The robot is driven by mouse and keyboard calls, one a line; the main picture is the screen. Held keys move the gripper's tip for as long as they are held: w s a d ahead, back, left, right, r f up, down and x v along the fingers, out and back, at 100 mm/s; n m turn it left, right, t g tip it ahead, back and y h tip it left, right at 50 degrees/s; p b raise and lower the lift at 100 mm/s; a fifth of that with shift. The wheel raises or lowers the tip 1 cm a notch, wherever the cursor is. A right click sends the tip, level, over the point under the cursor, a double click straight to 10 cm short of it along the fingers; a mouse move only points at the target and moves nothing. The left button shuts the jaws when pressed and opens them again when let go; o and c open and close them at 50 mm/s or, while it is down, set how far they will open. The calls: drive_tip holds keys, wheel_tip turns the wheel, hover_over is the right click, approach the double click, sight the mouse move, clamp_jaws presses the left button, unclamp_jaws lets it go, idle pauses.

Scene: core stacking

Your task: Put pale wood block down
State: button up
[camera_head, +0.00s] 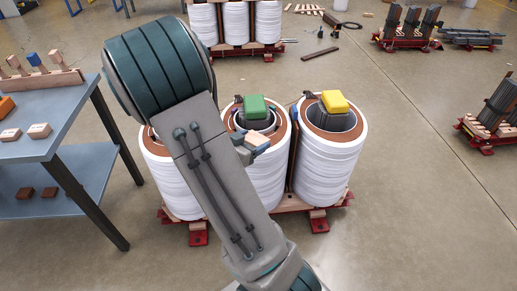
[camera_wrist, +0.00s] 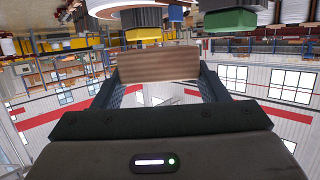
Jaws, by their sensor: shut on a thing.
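The pale wood block (camera_wrist: 158,63) is held crosswise between the two fingers of my gripper (camera_wrist: 160,76) in the wrist view. In the head view, a small part of the block (camera_head: 256,139) shows beside my arm, by the upper rim of the middle white coil (camera_head: 268,178). I cannot tell whether the block touches the coil. A green block (camera_head: 254,106) sits on the middle coil's core, and a yellow block (camera_head: 334,101) sits on the right coil's core (camera_head: 330,158).
A blue-grey table (camera_head: 50,105) with small wooden blocks (camera_head: 40,130) stands at the left. Another set of white coils (camera_head: 236,22) stands behind. Dark cores on red bases (camera_head: 408,28) stand at the back right. The floor (camera_head: 420,190) right of the coils is clear.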

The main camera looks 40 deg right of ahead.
drive_tip(key=w+d+f+b, duration=0.1)
drive_tip(key=w+d+f, duration=0.2)
drive_tip(key=w+d+f+b, duration=0.1)
drive_tip(key=w+d+f, duration=0.2)
drive_tip(key=w+d, duration=0.1)
drive_tip(key=shift+w+d+f+b, duration=0.2)
drive_tip(key=shift+b, duration=0.2)
drive_tip(key=shift+f+b, duration=0.75)
drive_tip(key=shift+f, duration=1.2)
drive_tip(key=shift+f, duration=0.25)
drive_tip(key=o, duration=1)
drive_tip(key=shift+r, duration=0.1)
